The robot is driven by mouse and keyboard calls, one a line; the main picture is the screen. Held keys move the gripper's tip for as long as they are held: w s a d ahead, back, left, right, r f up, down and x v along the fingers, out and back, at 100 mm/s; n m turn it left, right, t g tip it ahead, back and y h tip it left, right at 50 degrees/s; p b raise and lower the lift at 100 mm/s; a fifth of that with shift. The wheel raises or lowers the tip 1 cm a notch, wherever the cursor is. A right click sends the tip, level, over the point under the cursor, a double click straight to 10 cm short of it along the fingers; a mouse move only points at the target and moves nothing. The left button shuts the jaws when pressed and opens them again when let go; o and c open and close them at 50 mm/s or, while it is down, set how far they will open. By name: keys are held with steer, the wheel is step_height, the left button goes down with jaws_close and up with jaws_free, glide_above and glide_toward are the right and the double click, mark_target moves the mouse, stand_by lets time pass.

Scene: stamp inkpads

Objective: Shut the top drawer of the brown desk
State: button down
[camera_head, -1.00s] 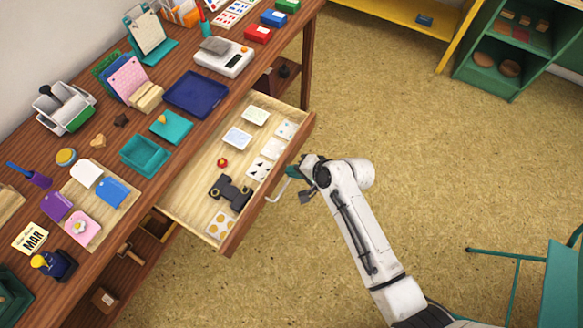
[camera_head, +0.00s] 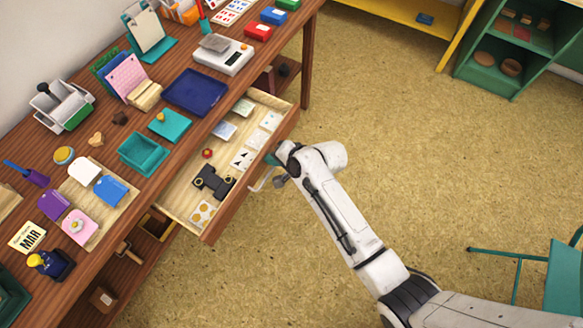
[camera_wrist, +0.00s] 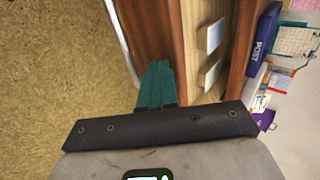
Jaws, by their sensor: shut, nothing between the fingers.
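The brown desk (camera_head: 150,178) runs diagonally across the left of the head view. Its top drawer (camera_head: 222,211) is partly pulled out, with a brown front, a pale wooden inside and a metal handle (camera_head: 262,180). My gripper (camera_head: 272,160) is at the outer side of the drawer front, near the handle. In the wrist view my shut, empty green fingers (camera_wrist: 157,82) lie against or very close to the drawer front (camera_wrist: 150,35). The fingertips' exact contact is hard to tell in the head view, where my wrist partly hides them.
The drawer holds stamp cards (camera_head: 271,121), a dark bracket-like item (camera_head: 212,181) and a small red item (camera_head: 207,153). Inkpads, trays and a scale (camera_head: 224,56) stand on the desktop. A teal chair (camera_head: 563,280) is at right. The floor between is clear.

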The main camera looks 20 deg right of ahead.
steer(key=b, duration=0.7)
glide_above(228, 145)
steer(key=shift+s+d+f, duration=0.15)
steer(key=shift+s+d, duration=0.15)
steer(key=shift+s, duration=0.1)
steer(key=shift+w+a+b, duration=0.35)
steer(key=shift+w+b, duration=0.1)
steer(key=shift+w, duration=0.05)
